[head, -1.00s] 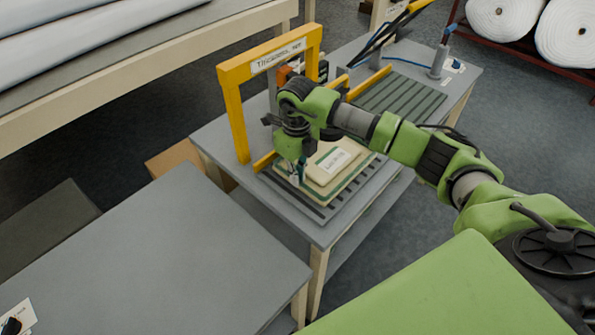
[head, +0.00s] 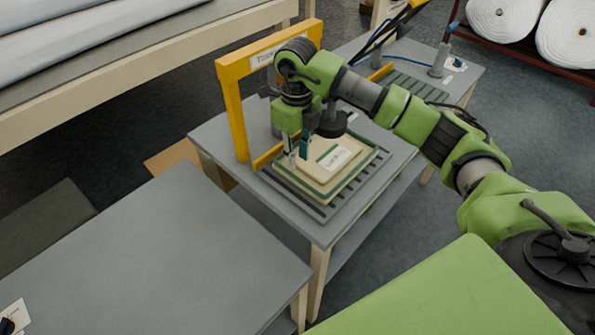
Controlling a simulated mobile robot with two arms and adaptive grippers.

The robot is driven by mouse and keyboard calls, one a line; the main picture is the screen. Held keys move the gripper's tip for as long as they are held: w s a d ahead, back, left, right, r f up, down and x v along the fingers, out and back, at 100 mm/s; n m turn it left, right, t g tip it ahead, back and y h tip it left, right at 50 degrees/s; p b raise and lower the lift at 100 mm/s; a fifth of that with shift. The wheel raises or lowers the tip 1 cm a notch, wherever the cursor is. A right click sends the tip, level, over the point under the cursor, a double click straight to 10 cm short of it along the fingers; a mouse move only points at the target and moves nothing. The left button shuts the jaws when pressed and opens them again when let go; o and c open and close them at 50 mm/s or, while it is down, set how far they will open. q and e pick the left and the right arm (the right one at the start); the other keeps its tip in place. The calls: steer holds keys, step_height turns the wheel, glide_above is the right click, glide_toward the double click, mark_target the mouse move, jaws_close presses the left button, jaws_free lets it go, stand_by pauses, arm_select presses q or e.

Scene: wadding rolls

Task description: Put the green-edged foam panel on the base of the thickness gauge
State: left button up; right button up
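The green-edged foam panel (head: 352,174) is cream with a green border and a white label on top. It lies flat on the slotted base (head: 373,178) of the thickness gauge, in front of the gauge's yellow frame (head: 236,113). My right gripper (head: 297,160) points down over the panel's left part. Its two fingertips stand apart with a gap between them, and they look clear of the panel. My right forearm and wrist hide part of the gauge's sign and its middle. My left gripper is not in view.
A bench with pale rolls (head: 90,45) runs along the upper left. White wadding rolls (head: 501,14) sit on a red rack at the upper right. A post with a blue cable (head: 440,60) stands behind the gauge.

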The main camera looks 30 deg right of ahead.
step_height(320, 180, up, 5)
steer(key=shift+r+b, duration=0.1)
steer(key=shift+b, duration=0.4)
